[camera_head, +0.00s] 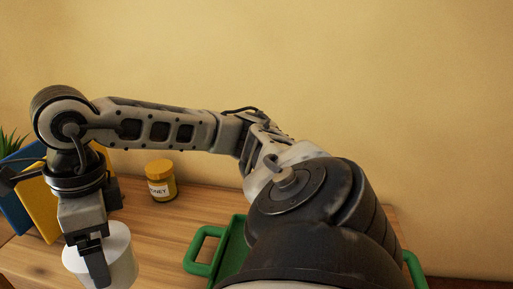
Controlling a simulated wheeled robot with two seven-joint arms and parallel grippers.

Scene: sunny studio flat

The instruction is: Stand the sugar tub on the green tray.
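A white round tub (121,262), which looks like the sugar tub, is at the bottom left; no label shows and its base is cut off by the picture's edge. My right gripper (95,265) points down at it, with one dark finger across the tub's near side. The other finger is hidden, so I cannot tell whether the gripper is closed on the tub. The green tray (233,248) lies on the wooden table to the right of the tub, mostly hidden behind my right arm; both handles show. My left gripper is out of view.
A honey jar (160,184) with a yellow lid stands on the table (178,218) behind the tub, to its right. A yellow book (42,208), a blue book (14,205) and a green plant (12,144) are at the far left. Bare table lies between tub and tray.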

